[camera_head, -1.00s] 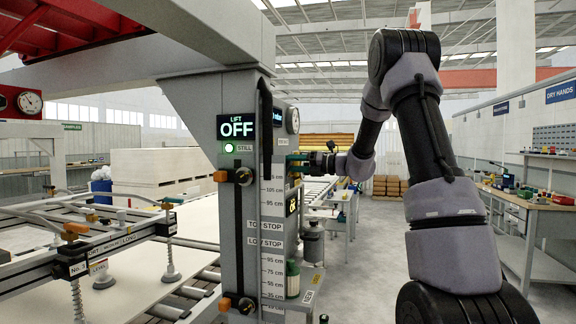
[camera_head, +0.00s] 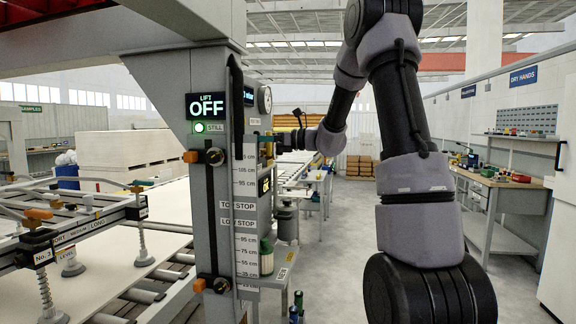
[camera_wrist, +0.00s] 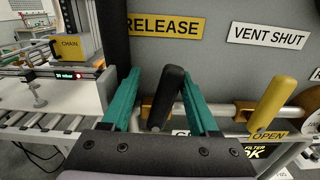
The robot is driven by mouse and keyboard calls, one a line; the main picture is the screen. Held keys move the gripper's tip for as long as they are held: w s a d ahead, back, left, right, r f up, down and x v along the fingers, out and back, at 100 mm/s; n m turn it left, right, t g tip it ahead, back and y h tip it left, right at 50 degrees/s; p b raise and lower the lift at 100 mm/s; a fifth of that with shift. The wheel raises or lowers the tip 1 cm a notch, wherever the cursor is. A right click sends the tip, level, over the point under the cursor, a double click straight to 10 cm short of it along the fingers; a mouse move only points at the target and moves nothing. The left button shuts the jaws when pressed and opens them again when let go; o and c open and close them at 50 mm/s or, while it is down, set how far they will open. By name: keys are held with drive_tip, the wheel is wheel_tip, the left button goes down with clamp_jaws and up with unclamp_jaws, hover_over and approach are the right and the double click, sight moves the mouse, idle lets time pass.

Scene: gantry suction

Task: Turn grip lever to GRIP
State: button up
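The grip lever (camera_wrist: 168,98) is a black handle in the wrist view, tilted with its top leaning right. It stands between the two teal fingers of my gripper (camera_wrist: 163,92). A gap shows on the lever's left, and its top is close to the right finger; contact cannot be told. The fingers are apart. A yellow RELEASE label (camera_wrist: 163,27) is above the lever. A white label (camera_wrist: 181,133) starting with G is mostly hidden below it. In the head view my gripper (camera_head: 268,139) is at the right side of the grey column (camera_head: 220,180), small and partly hidden.
A yellow lever (camera_wrist: 272,104) stands to the right, between a VENT SHUT label (camera_wrist: 268,36) and an OPEN label (camera_wrist: 269,135). A yellow CHAIN box (camera_wrist: 76,46) is at the left. The column's lift display (camera_head: 207,106) reads OFF. Open floor (camera_head: 335,225) lies right of the column.

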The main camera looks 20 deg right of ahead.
drive_tip(key=s+v, duration=0.1)
drive_tip(key=v, duration=1)
drive_tip(key=s+a+f+n+g+h, duration=0.2)
drive_tip(key=s+a+n+h, duration=0.1)
drive_tip(key=s+n, duration=0.4)
drive_tip(key=s+a+f+n+g+h, duration=0.2)
drive_tip(key=s+a+n+g+h, duration=0.1)
drive_tip(key=s, duration=1.1)
drive_tip(key=shift+a+f+n+h, duration=0.2)
drive_tip(key=shift+a+n+h, duration=0.6)
drive_tip(key=shift+n+h, duration=0.85)
drive_tip(key=shift+s+n+y, duration=0.1)
drive_tip(key=shift+n+y, duration=0.15)
